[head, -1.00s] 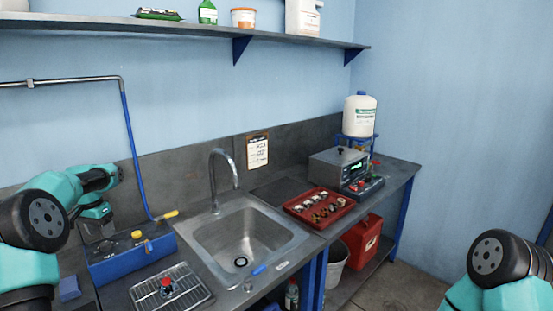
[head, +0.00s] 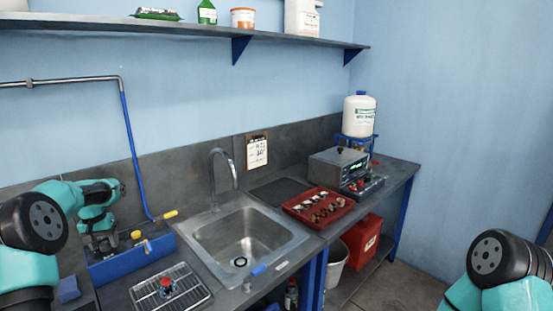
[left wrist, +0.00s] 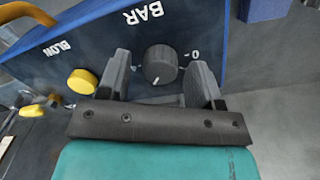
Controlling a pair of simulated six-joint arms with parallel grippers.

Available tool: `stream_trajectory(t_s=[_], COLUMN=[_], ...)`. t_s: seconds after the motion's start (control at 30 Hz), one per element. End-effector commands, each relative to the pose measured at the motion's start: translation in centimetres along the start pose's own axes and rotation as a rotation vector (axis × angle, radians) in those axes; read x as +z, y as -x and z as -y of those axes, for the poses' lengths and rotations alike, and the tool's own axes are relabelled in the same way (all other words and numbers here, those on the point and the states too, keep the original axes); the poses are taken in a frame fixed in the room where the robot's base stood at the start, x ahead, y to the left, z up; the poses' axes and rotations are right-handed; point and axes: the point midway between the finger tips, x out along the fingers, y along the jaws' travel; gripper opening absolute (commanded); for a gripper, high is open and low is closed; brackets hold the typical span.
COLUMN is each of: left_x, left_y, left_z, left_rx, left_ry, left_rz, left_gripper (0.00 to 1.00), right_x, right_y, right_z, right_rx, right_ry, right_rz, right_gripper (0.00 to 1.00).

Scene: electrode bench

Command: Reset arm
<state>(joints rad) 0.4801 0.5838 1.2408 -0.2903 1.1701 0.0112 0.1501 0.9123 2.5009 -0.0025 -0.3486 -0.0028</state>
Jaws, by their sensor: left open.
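My left gripper (left wrist: 160,85) is open in the left wrist view, with its two fingers on either side of a dark round knob (left wrist: 160,66) on a blue box. I cannot tell whether the fingers touch the knob. In the head view my left gripper (head: 104,247) is at the blue box (head: 130,262) left of the sink, its fingertips partly hidden. The box panel carries the words BAR and BLOW, and a yellow knob (left wrist: 82,81) sits beside the dark one. My right arm (head: 495,265) shows at the lower right, but its gripper is out of view.
A sink (head: 236,240) with a tall faucet (head: 222,170) lies right of the box. A wire rack (head: 190,292) with a red-topped piece is in front. A red tray (head: 340,211) of small parts and a metal instrument (head: 325,167) stand farther right.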

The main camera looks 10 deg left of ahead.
Motion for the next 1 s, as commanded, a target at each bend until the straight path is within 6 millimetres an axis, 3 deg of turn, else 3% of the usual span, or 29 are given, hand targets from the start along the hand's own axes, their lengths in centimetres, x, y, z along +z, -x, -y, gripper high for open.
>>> stream_trajectory(t_s=[0.5, 1.0], left_x=[0.05, 0.05], left_y=[0.0, 0.01], left_z=[0.08, 0.08], left_rx=[0.0, 0.0], left_ry=[0.305, 0.333], left_rz=[-0.013, -0.014], left_gripper=[0.59, 0.59], right_x=[0.0, 0.0], right_y=[0.0, 0.0], right_z=[0.0, 0.0], right_rx=[0.0, 0.0], right_ry=[0.0, 0.0], right_rz=[0.0, 0.0], right_gripper=[0.45, 0.45])
